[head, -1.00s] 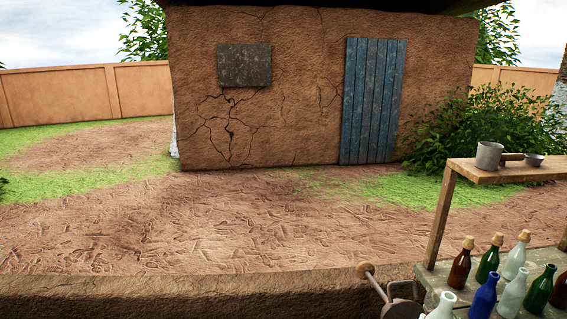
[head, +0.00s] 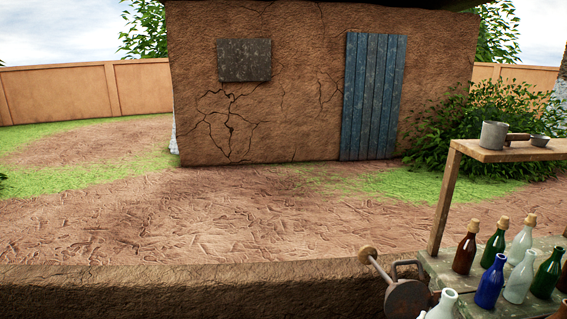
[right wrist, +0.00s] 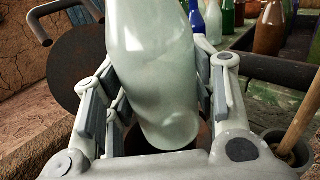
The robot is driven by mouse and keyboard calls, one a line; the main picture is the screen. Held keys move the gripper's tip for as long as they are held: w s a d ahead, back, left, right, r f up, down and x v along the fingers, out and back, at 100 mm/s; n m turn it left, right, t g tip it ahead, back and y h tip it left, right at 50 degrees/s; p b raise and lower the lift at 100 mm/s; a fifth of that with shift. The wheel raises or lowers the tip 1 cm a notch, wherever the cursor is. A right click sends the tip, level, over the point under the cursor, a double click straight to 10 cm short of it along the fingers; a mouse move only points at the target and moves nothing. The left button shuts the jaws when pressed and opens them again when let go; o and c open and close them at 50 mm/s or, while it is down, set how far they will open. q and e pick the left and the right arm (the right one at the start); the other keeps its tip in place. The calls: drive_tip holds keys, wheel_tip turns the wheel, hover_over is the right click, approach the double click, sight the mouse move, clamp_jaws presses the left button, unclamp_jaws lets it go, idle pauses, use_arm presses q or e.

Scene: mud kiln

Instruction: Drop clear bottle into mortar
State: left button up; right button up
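The clear bottle (right wrist: 155,65), pale and glassy, stands between the fingers of my right gripper (right wrist: 160,115) in the right wrist view, with the finger pads against its sides. In the head view its open mouth (head: 448,295) shows at the bottom edge; the gripper is out of that picture. The bottle's base is over a dark brown round thing, mostly hidden by the gripper. A small round vessel with a wooden stick in it, which looks like the mortar (right wrist: 290,152), is at the lower right of the wrist view. My left gripper is not in view.
Several coloured bottles, including a blue one (head: 489,285), stand on a worn green table (head: 440,268). Metal cups (head: 494,135) sit on a raised wooden shelf (head: 475,150). A rusty disc (head: 407,298) with a handle is left of the table. Open ground lies beyond the low wall.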

drive_tip(key=o, duration=0.5)
drive_tip(key=shift+c, duration=0.2)
drive_tip(key=v, duration=1.2)
